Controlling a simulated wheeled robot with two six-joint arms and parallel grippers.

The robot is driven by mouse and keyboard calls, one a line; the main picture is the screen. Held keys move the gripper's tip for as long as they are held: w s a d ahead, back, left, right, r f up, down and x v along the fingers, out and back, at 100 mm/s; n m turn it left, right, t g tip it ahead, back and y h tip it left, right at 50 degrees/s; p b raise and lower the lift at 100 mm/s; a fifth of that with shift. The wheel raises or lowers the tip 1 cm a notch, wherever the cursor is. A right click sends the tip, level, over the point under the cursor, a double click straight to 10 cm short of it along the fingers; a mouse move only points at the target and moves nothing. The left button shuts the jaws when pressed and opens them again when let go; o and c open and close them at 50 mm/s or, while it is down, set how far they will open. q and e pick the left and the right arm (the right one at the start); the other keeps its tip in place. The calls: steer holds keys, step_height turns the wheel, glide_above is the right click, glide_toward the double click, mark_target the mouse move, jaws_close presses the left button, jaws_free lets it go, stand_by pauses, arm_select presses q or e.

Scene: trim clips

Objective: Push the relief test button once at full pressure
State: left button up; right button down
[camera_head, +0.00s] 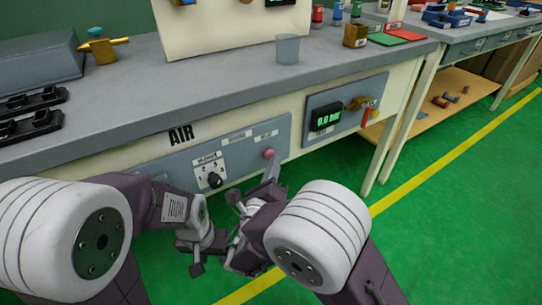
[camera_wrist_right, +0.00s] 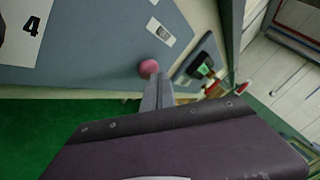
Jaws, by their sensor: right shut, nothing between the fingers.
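A round pink-red button (camera_head: 269,154) sits on the grey AIR panel (camera_head: 225,146) on the bench front, below a small white label. It also shows in the right wrist view (camera_wrist_right: 149,68). My right gripper (camera_head: 272,167) is shut and empty, its fingertips right at the button. In the right wrist view the fingers (camera_wrist_right: 152,92) end just below the button; I cannot tell whether they touch it. A green display (camera_head: 326,117) right of the button seems to read 0.0 bar. My left gripper (camera_head: 207,262) hangs low, left of the right arm, away from the panel; its jaw state is unclear.
A black selector knob (camera_head: 214,180) with numbers is left of the button. A brass valve with a red lever (camera_head: 368,113) is right of the display. A clear cup (camera_head: 287,49) stands on the bench top. Green floor (camera_head: 440,175) is free at right.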

steer(key=shift+w+a, duration=0.15)
steer(key=shift+w, duration=0.05)
stand_by(0.3)
steer(key=shift+s, duration=0.1)
steer(key=shift+s+d+p, duration=0.3)
steer(key=shift+s+d, duration=0.2)
steer(key=shift+s, duration=0.1)
steer(key=s+d, duration=0.1)
steer(key=s, duration=0.1)
steer(key=s+d, duration=0.2)
steer(key=shift+p, duration=0.35)
stand_by(0.5)
